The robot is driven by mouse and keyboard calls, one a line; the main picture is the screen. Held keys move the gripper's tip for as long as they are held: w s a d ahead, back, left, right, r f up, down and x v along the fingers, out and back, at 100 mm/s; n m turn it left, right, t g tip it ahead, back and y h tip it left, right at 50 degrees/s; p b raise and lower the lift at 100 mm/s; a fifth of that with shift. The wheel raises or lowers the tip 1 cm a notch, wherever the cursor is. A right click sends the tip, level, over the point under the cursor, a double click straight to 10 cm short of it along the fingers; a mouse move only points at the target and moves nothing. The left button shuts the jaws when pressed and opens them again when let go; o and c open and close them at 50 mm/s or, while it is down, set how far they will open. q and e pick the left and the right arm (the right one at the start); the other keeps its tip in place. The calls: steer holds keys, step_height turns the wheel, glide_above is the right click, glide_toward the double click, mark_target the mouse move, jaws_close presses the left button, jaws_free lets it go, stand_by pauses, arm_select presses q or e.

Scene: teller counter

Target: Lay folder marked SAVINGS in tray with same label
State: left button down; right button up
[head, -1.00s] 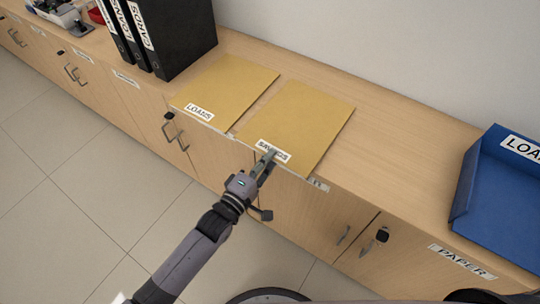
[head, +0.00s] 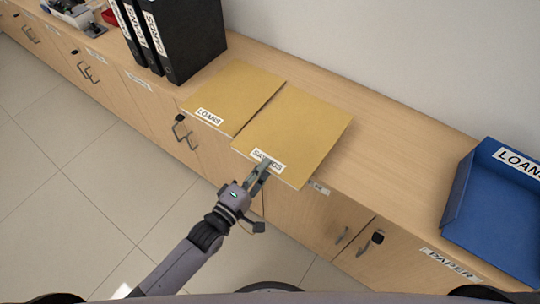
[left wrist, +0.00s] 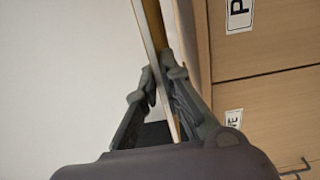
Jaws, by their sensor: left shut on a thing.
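The tan folder marked SAVINGS (head: 296,131) lies on the wooden counter, its labelled front edge at the counter's front edge. My left gripper (head: 262,167) is shut on that front edge, by the label, and hides part of the lettering. In the left wrist view the two fingers (left wrist: 162,82) close around the folder's thin edge (left wrist: 150,28). A second tan folder marked LOANS (head: 232,95) lies just to the left. A blue tray (head: 495,205) at the right bears a LOANS label. No tray labelled SAVINGS shows. My right gripper is not in view.
Black binders (head: 180,38) stand on the counter left of the folders. The counter (head: 385,150) is clear between the SAVINGS folder and the blue tray. Cabinet doors with handles (head: 340,236) lie below the front edge.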

arm_select(q)
steer(key=s+a+r+p, duration=0.3)
steer(key=s+a+p, duration=0.1)
steer(key=s, duration=0.3)
steer(key=shift+s+a+r+p, duration=0.2)
steer(key=shift+a+p, duration=0.2)
steer(key=shift+a, duration=0.3)
steer(key=shift+w, duration=0.1)
